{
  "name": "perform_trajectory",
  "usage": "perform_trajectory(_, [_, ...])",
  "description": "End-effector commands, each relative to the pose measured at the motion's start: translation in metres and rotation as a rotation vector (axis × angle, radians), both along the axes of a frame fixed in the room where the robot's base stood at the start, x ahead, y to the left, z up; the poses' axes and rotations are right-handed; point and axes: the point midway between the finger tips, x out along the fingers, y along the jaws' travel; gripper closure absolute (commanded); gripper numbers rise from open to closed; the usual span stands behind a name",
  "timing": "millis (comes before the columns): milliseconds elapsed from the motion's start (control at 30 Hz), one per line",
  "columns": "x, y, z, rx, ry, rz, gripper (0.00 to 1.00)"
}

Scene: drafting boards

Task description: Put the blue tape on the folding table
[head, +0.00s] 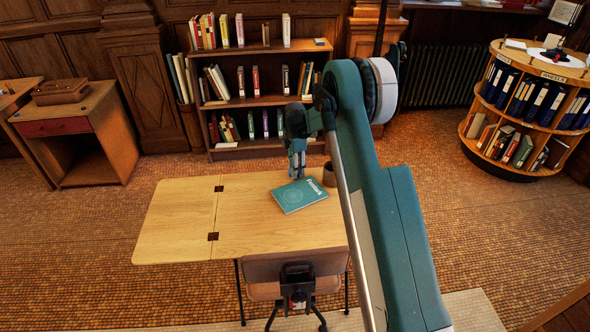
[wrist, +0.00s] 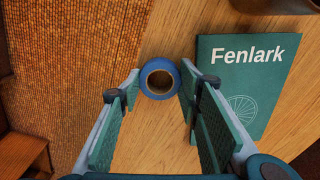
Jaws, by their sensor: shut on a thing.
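The blue tape (wrist: 161,63) is a small ring with a pale inner core. In the wrist view it sits between the fingertips of my gripper (wrist: 159,84), which is shut on it. In the head view my gripper (head: 297,174) points down over the far edge of the folding table (head: 260,226), and I cannot make out the tape there. The table has a light wood top with a hinged leaf on the left. Its wood (wrist: 150,142) also shows below the tape in the wrist view. I cannot tell whether the tape touches the wood.
A teal book (head: 299,196) titled Fenlark lies on the table, right of the tape in the wrist view (wrist: 243,75). A dark cup (head: 329,175) stands beyond it. A chair (head: 292,268) stands at the near side. The left leaf (head: 175,220) is clear. A bookshelf (head: 260,102) stands behind.

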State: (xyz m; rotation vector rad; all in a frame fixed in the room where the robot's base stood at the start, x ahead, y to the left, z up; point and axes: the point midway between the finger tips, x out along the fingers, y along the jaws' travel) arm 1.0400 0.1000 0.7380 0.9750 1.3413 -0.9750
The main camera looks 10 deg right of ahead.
Motion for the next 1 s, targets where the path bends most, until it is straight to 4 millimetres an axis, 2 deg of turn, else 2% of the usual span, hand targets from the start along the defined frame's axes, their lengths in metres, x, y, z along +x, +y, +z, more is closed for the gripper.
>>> perform_trajectory(33, [0.0,0.0,-0.001,0.0,0.0,0.0,0.64])
perform_trajectory(133, [0.0,0.0,-0.001,0.0,0.0,0.0,0.51])
perform_trajectory(567, [0.0,0.0,0.003,0.0,0.0,0.0,0.51])
perform_trajectory(767, [0.0,0.0,0.021,0.0,0.0,0.0,0.51])
perform_trajectory(1000, [0.0,0.0,0.057,0.0,0.0,0.0,0.51])
